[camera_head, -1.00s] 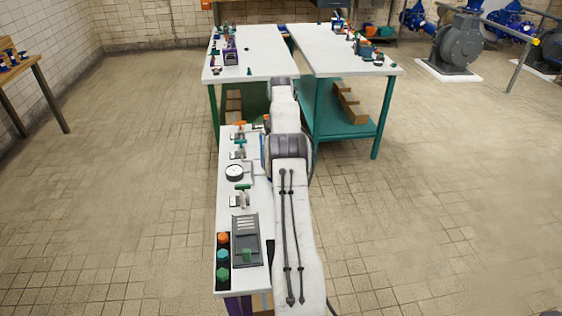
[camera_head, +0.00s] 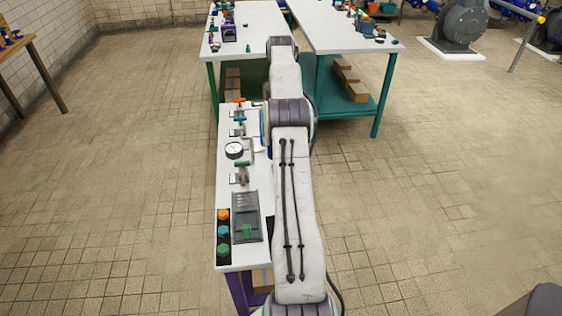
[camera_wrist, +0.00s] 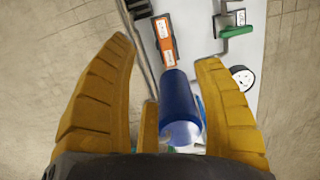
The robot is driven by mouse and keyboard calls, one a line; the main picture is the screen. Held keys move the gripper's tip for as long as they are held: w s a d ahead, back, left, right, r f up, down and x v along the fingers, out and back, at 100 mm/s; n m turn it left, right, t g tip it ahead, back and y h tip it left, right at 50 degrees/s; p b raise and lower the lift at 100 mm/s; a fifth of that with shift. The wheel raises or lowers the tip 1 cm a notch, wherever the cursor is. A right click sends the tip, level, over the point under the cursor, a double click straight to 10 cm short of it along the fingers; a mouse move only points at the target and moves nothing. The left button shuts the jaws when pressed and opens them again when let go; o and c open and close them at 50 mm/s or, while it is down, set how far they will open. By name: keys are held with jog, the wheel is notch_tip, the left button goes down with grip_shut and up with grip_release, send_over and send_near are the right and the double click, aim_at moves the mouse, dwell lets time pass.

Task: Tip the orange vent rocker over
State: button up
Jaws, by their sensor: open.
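The orange vent rocker (camera_wrist: 164,40) appears in the wrist view as an orange bar with white labels on the white bench. It lies just beyond my fingertips, across the gap between them. Its exact tilt is hard to tell. A blue cylinder (camera_wrist: 180,110) stands between the fingers, nearer the palm than the rocker.
Two worktables (camera_head: 262,18) (camera_head: 335,38) stand behind.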

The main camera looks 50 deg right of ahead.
jog(key=f, duration=0.2)
jog(key=s+a+f, duration=0.1)
jog(key=f, duration=0.2)
jog(key=s+a+f, duration=0.1)
jog(key=f, duration=0.2)
jog(key=shift+s, duration=0.1)
jog(key=shift+w+d+f+t+h, duration=0.1)
jog(key=shift+w+d+t+h, duration=0.2)
jog(key=shift+w+d, duration=0.4)
jog(key=shift+w+d+f, duration=0.1)
jog(key=shift+f, duration=0.1)
jog(key=shift+w+f+p, duration=0.1)
jog(key=shift+f+p, duration=0.25)
jog(key=shift+f, duration=3.1)
